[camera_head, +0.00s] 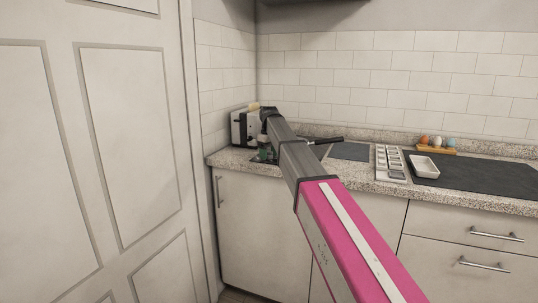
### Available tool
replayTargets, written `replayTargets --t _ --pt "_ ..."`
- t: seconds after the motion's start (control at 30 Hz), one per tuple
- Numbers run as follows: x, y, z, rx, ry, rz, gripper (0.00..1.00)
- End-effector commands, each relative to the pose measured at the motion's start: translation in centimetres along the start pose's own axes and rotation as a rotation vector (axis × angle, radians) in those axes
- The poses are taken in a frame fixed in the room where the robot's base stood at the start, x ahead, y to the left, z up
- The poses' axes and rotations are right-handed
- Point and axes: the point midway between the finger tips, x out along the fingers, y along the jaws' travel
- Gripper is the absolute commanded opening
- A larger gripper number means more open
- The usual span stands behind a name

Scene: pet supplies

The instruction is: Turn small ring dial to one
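I cannot make out the small ring dial or any number on it in the head view. A light narrow panel (391,164) with rows of small pale shapes lies on the counter. I cannot tell whether these are dials. My arm reaches from the bottom right up to the back left corner of the counter. Its dark far end is in front of the toaster, over small dark and green items. My gripper's fingers cannot be made out there, so I cannot tell whether they are open, shut or holding anything.
A toaster (243,127) stands in the counter's left corner. A black handle (327,140) and a dark plate (349,151) lie right of my arm. A white dish (424,167) rests by a dark surface (485,178). Egg-shaped items (438,141) stand behind. A door (100,150) fills the left.

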Motion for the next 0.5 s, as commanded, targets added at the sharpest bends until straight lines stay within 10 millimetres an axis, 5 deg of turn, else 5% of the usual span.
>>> replayTargets --t 0.27,0.5 --pt "-0.9 0.0 -0.1 0.0 0.001 0.001 0.62" --pt "-5.1 0.1 -0.1 0.0 0.002 0.001 0.62"
